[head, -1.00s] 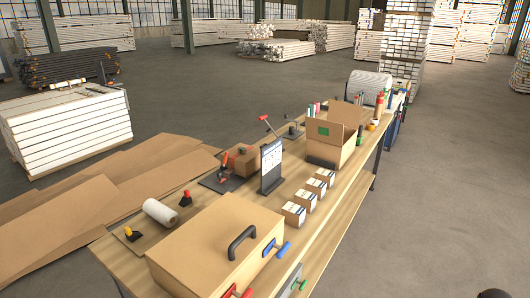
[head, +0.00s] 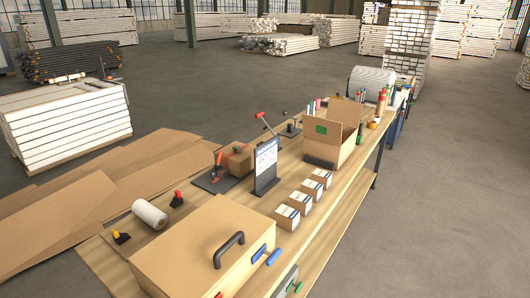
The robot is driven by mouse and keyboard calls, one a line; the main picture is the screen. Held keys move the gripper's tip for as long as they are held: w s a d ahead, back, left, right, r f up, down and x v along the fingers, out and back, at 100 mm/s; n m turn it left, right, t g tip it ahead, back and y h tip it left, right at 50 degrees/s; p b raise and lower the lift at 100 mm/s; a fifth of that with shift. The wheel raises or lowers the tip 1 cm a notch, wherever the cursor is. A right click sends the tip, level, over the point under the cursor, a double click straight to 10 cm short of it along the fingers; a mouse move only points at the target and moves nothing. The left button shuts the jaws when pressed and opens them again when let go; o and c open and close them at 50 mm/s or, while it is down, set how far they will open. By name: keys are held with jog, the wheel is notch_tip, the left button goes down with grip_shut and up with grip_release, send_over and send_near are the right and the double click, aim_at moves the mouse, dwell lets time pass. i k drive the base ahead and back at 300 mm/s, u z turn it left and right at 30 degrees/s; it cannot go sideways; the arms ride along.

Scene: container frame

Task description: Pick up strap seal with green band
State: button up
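No strap seal can be made out for certain. A small green-ended piece (head: 296,287) shows at the bottom edge of the picture, by a grey part at the bench's front side; it is too small to tell whether it is a seal with a green band. A blue piece (head: 272,257) sticks out near the front face of the large brown box (head: 190,243), and a bit of red shows low at the same box. My gripper is not in view.
The wooden workbench (head: 343,200) holds a row of small cartons (head: 300,203), an open carton (head: 345,150), a sign stand (head: 266,166), a white roll (head: 150,214) and clamps. Cardboard sheets (head: 70,230) lie on the floor at left. The floor at right is clear.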

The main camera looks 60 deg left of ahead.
aim_at(237, 149)
jog(key=z, duration=0.1)
jog(key=i, duration=1.8)
jog(key=u, duration=4.85)
jog(key=i, duration=0.1)
jog(key=z, duration=2.35)
